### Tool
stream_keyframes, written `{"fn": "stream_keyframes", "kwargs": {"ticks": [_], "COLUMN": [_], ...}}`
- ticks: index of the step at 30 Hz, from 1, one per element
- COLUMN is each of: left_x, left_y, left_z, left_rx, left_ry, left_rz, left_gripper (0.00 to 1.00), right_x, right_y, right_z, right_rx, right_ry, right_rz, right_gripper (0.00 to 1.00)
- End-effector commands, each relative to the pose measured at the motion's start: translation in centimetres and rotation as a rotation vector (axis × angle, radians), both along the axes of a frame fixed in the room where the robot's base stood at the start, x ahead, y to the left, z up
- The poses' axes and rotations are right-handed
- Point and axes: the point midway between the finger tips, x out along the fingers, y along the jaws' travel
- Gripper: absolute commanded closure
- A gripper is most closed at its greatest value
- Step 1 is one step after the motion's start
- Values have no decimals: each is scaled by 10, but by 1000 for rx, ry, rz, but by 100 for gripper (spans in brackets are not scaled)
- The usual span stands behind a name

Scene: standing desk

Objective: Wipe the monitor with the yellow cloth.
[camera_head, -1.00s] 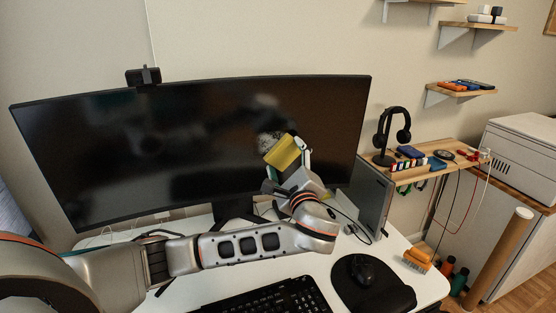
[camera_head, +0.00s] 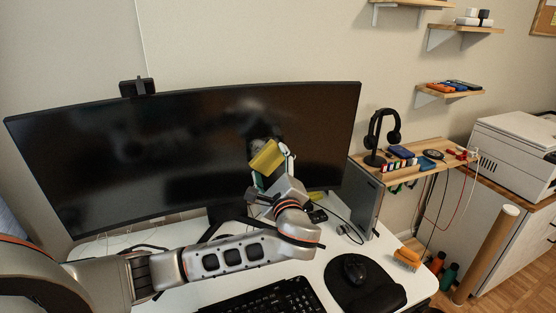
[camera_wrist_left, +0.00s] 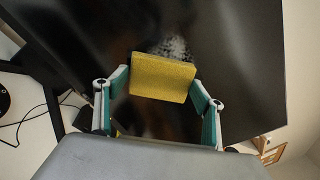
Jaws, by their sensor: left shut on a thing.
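The yellow cloth (camera_head: 267,158) looks like a thick block, and my left gripper (camera_head: 272,166) is shut on it in front of the right half of the monitor. The monitor (camera_head: 120,165) is wide, black and curved, with dim reflections. In the left wrist view the cloth (camera_wrist_left: 162,78) sits between the teal-lined fingers of the left gripper (camera_wrist_left: 160,92). A pale speckled smudge (camera_wrist_left: 177,45) shows on the monitor screen (camera_wrist_left: 235,60) just beyond the cloth's top edge. I cannot tell whether the cloth touches the screen. My right gripper is out of view.
A keyboard (camera_head: 265,300) and a mouse (camera_head: 355,268) on a black pad lie at the desk front. A grey box (camera_head: 366,200) stands right of the monitor. A headphone stand (camera_head: 378,140) is on a side shelf. A webcam (camera_head: 137,88) tops the monitor.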

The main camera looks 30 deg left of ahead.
Motion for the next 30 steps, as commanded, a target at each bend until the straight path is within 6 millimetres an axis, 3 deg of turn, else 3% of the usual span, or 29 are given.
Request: {"fn": "stream_keyframes", "kwargs": {"ticks": [21, 30], "left_x": [-28, -31], "left_y": [34, 37], "left_z": [1, 5], "left_rx": [-1, 0], "left_ry": [1, -2], "left_rz": [1, 1], "left_gripper": [48, 48], "right_x": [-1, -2], "right_y": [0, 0], "right_z": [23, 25], "right_rx": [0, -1], "right_ry": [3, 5], "right_rz": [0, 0], "right_gripper": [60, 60]}}
